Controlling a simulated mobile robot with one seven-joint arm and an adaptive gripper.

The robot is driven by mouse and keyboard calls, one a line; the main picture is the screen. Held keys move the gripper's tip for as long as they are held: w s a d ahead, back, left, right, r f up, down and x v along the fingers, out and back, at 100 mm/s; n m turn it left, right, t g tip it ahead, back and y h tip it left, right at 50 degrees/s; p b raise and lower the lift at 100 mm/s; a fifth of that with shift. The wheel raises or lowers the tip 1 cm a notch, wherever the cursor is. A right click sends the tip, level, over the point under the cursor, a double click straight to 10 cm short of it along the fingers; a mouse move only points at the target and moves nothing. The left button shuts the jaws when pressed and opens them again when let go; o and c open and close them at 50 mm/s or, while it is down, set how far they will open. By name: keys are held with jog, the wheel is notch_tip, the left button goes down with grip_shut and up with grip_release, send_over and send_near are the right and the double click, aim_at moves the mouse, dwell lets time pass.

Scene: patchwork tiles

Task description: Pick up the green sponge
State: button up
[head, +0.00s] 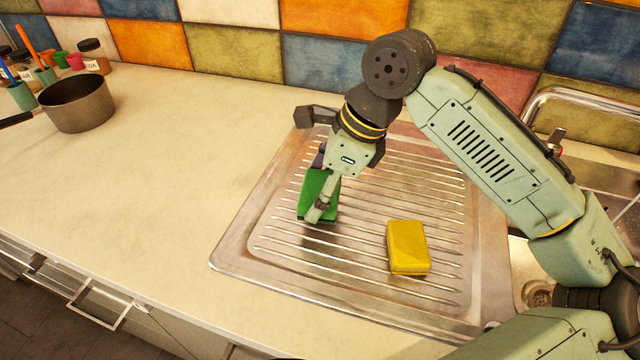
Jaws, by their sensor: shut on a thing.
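The green sponge (312,188) is at the left part of the ridged metal drainboard (285,262). My gripper (318,208) points down over it and is shut on it, with one finger in front of the sponge's near right side. The other finger is mostly hidden behind the sponge and the gripper body. I cannot tell whether the sponge touches the drainboard or is slightly raised. A yellow sponge (407,246) lies apart on the drainboard, to the right of and nearer than the green one.
A dark pot (78,104) stands at the left back, beside small jars (94,56) and cups with utensils. A sink with a metal tap (590,100) is at the right. The tiled wall closes off the back. The counter (170,170) left of the drainboard is clear.

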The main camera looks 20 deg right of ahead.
jog(key=s, duration=0.5)
jog(key=s+a+r, duration=0.1)
jog(key=s, duration=0.4)
jog(key=s+a, duration=0.1)
jog(key=s, duration=0.5)
jog(key=shift+r, duration=0.2)
